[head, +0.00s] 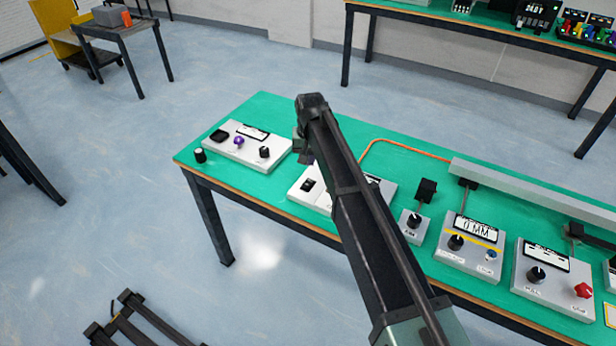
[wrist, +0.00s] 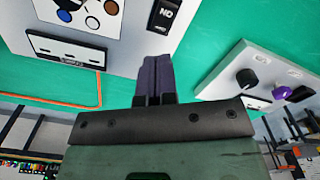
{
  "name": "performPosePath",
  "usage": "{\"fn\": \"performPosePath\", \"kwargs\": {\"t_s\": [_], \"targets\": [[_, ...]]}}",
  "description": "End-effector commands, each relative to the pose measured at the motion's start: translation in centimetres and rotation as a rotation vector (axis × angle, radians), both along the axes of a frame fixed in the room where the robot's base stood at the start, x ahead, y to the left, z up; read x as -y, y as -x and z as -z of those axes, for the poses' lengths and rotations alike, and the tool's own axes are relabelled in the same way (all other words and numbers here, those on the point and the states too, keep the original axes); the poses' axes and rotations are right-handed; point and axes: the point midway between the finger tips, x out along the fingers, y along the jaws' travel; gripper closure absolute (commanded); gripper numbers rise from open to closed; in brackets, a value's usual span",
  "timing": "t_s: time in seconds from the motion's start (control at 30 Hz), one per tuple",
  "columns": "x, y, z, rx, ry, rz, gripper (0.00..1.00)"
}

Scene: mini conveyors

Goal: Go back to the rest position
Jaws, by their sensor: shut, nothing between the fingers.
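My gripper (wrist: 155,75) shows in the wrist view with its dark fingers together and nothing between them. In the head view my arm reaches up over the green table, and the gripper is mostly hidden behind its end link. The gripper is above the table, around the gap between a left control box (head: 242,150) with a purple knob and a second white box (head: 309,186) that my arm partly covers. In the wrist view, the purple-knob box (wrist: 250,85) is at the right and a white panel with coloured circles (wrist: 85,18) is at the upper left.
The green table (head: 262,112) holds several more control boxes to the right, including one reading "0 MM" (head: 470,245) and one with a red knob (head: 553,278). A grey rail (head: 540,190) runs along the back right. A small black knob (head: 200,155) stands at the left edge.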

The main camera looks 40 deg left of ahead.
Motion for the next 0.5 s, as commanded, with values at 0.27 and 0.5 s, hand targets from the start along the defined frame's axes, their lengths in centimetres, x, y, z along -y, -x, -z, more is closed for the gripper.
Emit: {"fn": "performPosePath", "kwargs": {"t_s": [0.27,0.5], "targets": [[0.0,0.0,-0.1,0.0,0.0,0.0,1.0],[2.4,1.9,-0.1,0.0,0.0,-0.066,1.0]]}}
